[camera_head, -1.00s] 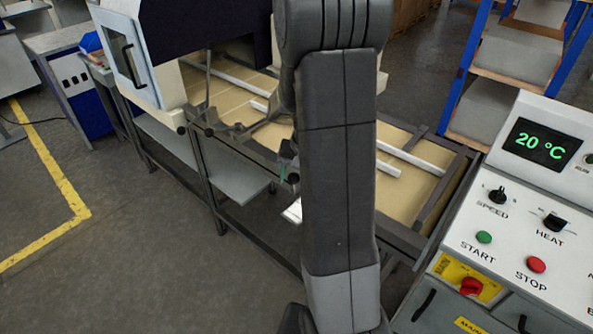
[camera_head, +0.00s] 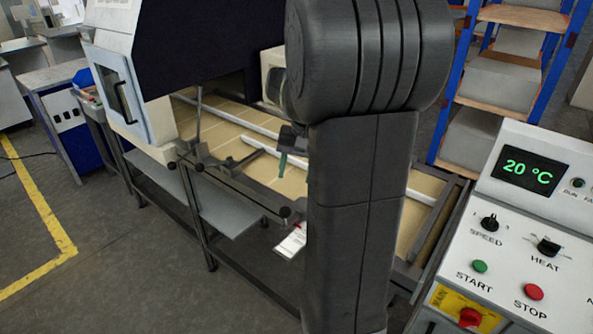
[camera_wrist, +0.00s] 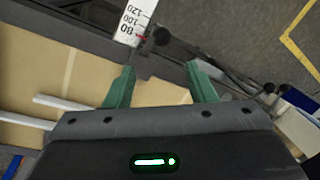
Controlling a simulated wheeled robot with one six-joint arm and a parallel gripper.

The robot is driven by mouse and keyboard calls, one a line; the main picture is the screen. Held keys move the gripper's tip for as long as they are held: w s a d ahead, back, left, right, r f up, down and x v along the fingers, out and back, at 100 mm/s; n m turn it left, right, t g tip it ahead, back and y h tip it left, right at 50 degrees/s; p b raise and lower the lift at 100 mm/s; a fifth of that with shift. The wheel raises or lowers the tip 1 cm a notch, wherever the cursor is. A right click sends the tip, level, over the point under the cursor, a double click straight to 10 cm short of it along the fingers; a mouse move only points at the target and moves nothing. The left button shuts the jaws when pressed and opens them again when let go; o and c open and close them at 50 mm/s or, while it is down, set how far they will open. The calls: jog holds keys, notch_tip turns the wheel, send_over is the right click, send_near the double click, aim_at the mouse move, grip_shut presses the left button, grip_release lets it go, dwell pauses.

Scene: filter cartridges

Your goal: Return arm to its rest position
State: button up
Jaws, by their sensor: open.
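My gripper (camera_wrist: 160,70) is open and empty, its two green fingers spread apart in the wrist view. Tan surface and a dark frame edge show beyond the fingers. In the head view, one green finger (camera_head: 283,164) of it shows just left of my dark arm, over the conveyor table. My arm stands upright in the middle of the head view and hides part of the table. I cannot tell whether the fingers touch anything.
The conveyor table (camera_head: 436,188) carries tan panels and white rails. A white scale with numbers (camera_wrist: 135,22) lies ahead of the fingers. A control panel (camera_head: 510,250) reading 20 °C stands at right. A blue-framed rack (camera_head: 455,85) is behind. Open floor (camera_head: 120,270) lies at left.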

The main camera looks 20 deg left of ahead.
aim_at(285, 209)
jog(key=shift+f, duration=0.1)
jog(key=a+f, duration=0.1)
jog(key=f, duration=0.8)
jog(key=a+f, duration=0.1)
jog(key=f, duration=0.3)
jog(key=shift+s+a+f+p, duration=0.3)
jog(key=shift+a+p, duration=0.05)
jog(key=shift+p, duration=0.05)
jog(key=shift+s+a+r, duration=0.1)
jog(key=shift+s+a, duration=0.05)
jog(key=shift+s, duration=0.3)
jog(key=shift+w, duration=0.1)
